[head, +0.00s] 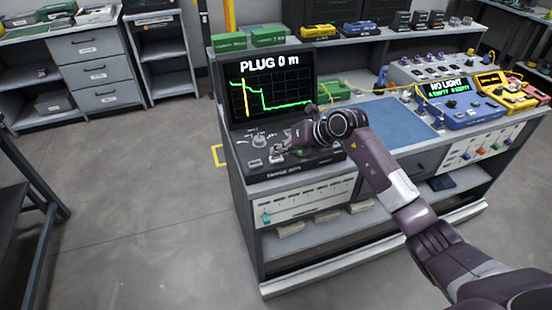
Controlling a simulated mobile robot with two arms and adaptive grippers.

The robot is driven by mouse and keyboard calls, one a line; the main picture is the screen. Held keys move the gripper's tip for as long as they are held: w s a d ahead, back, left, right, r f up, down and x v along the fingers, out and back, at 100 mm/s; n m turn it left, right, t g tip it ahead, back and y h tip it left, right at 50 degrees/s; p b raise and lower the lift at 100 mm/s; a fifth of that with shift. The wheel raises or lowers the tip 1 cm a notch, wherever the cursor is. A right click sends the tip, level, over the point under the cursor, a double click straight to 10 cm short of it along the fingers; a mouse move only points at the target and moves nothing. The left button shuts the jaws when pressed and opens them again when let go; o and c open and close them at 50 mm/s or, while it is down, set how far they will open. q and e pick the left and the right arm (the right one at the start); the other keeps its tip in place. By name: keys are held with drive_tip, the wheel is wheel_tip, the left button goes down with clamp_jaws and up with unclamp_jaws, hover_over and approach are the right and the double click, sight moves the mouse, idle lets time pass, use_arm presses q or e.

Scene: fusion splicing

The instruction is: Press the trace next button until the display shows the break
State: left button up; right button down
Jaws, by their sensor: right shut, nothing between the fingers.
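The trace unit (248,173) stands at the left end of the workbench. Its raised display (271,88) reads "PLUG 0 m" above a green stepped trace, with a yellow vertical marker near the left side. Knobs and buttons sit on its sloped front panel; their small labels are too small to read. My right gripper (279,152) is shut and empty, low over the middle of this panel. I cannot tell whether its tips touch a button. My right wrist and arm hide the panel's right part. My left gripper is not in view.
A blue mat (395,119) lies right of the trace unit. A blue meter (458,109) reading "NO LIGHT" and a yellow device (496,88) stand farther right. A yellow cable runs behind the mat. Open floor lies left.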

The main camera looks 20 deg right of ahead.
sight(278, 159)
drive_tip(key=shift+f+b, duration=0.3)
drive_tip(key=shift+f, duration=0.2)
idle(0.6)
drive_tip(key=shift+r, duration=0.1)
drive_tip(key=shift+r+p, duration=0.8)
drive_tip(key=shift+r, duration=0.05)
wheel_tip(278, 159, up, 5)
drive_tip(key=p, duration=0.4)
idle(0.8)
